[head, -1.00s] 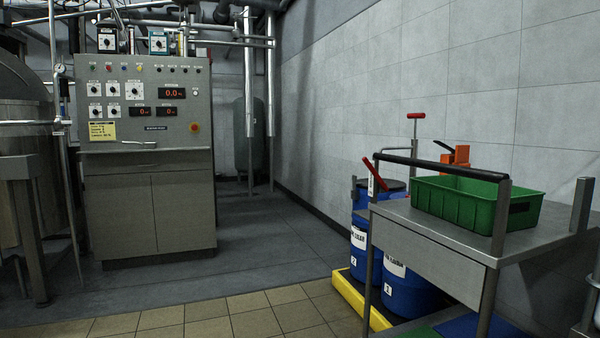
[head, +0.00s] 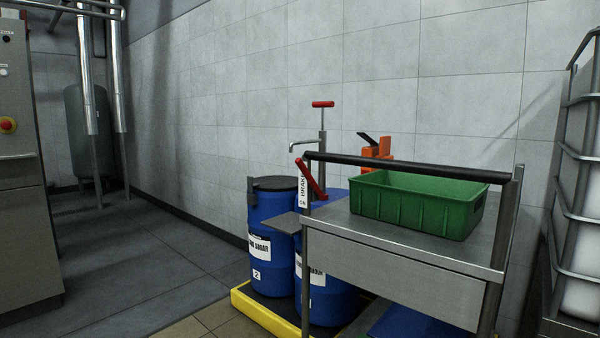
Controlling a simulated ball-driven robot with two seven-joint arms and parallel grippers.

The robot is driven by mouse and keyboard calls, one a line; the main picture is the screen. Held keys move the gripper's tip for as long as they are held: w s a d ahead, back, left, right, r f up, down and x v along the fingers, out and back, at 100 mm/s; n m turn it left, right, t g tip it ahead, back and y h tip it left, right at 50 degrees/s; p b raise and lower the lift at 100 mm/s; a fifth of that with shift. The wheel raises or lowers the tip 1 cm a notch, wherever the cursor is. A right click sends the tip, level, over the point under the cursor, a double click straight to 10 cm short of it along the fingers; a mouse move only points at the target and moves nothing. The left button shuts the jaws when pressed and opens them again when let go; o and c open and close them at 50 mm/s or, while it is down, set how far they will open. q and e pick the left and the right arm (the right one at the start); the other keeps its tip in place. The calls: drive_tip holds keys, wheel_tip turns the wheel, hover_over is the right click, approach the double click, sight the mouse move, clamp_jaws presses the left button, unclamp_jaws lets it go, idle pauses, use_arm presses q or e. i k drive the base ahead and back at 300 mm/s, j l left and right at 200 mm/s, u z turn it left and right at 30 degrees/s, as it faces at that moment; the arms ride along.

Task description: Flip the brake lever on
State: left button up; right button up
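The brake lever (head: 311,178) is a red handle on the left post of a steel cart (head: 400,262). It slants, with its upper end toward the left. A white label (head: 302,190) reading "BRAKE" is on the post beside it. The cart has a black push bar (head: 395,167) along its top and a green crate (head: 415,205) on its deck. Neither of my grippers shows in the head view.
Blue drums (head: 270,222) stand on a yellow-edged pallet (head: 262,312) left of and behind the cart. A caged white tank (head: 580,215) stands at right. Floor (head: 130,260) at left is clear.

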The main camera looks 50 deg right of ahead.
sight(299, 162)
drive_tip(key=i+l+z, duration=0.1)
drive_tip(key=i+z, duration=0.75)
drive_tip(key=i, duration=0.15)
drive_tip(key=i+j+z, duration=0.3)
drive_tip(key=i+z, duration=0.15)
drive_tip(key=i+j+z, duration=0.1)
drive_tip(key=i+z, duration=0.35)
drive_tip(key=i+j+z, duration=0.25)
drive_tip(key=i+z, duration=0.2)
drive_tip(key=k+j+z, duration=0.1)
drive_tip(key=j+z, duration=0.25)
drive_tip(key=j, duration=0.1)
